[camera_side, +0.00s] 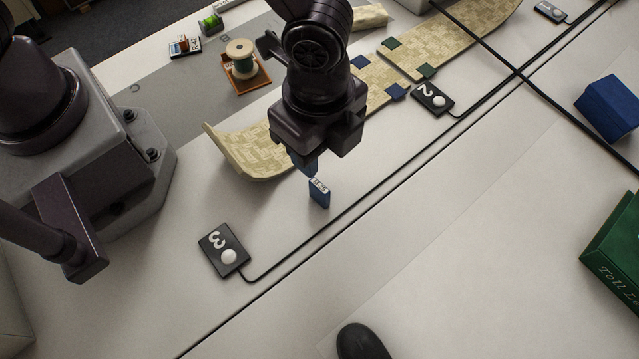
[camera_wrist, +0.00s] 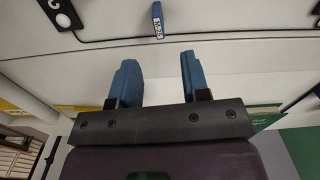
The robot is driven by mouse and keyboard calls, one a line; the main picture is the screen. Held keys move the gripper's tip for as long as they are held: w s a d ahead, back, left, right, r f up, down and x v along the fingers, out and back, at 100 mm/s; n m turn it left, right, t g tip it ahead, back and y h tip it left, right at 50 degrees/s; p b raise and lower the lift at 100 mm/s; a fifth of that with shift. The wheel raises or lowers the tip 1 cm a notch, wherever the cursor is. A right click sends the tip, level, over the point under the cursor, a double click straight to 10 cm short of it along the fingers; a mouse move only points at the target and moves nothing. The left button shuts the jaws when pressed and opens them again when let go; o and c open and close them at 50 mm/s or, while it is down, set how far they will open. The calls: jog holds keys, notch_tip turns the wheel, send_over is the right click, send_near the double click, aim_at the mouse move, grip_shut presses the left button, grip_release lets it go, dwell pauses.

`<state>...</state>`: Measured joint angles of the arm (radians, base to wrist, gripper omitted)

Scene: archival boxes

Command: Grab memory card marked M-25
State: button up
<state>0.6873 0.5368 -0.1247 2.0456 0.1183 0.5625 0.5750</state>
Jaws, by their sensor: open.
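A small blue memory card (camera_side: 319,194) with a white label stands upright on the pale table, near the middle of the side view. In the wrist view the card (camera_wrist: 157,20) is at the top centre. Its label seems to start with M-2; the last character is too small to be sure of. My gripper (camera_side: 307,166) is just up and left of the card in the side view. In the wrist view my gripper (camera_wrist: 158,74) has its two blue fingers apart with nothing between them. The card is beyond the fingertips, roughly in line with the gap.
A curved cream patterned strip (camera_side: 250,152) lies behind my gripper. A spool (camera_side: 242,58) sits in an orange tray. A blue box (camera_side: 608,107) is at right.

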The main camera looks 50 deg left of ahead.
aim_at(315, 182)
jog(key=f, duration=1.2)
jog(key=shift+s+a+f, duration=0.15)
jog(key=shift+a+f, duration=0.05)
jog(key=shift+a, duration=0.1)
grip_shut()
